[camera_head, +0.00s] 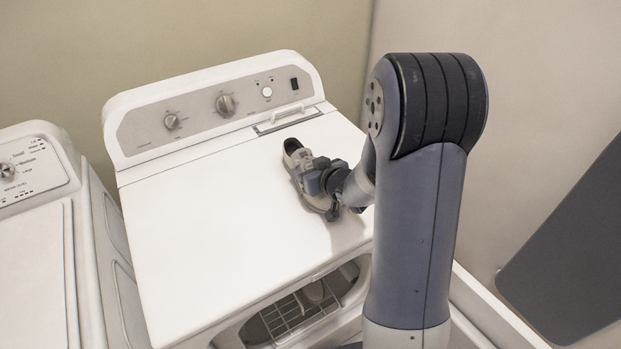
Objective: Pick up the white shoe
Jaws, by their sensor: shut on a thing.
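The white shoe (291,147) is at the right rear part of the white dryer's top (210,240). Its dark opening faces up at the far end, and its near part is hidden behind my gripper. My gripper (303,178) is shut on the shoe. I cannot tell whether the shoe rests on the dryer top or is just above it.
The dryer's control panel (222,104) with knobs rises behind the top. Its front door opening (300,308) shows a wire rack inside. A washer (35,240) stands at left. A dark grey board (570,250) is at right. The dryer top's left and middle are clear.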

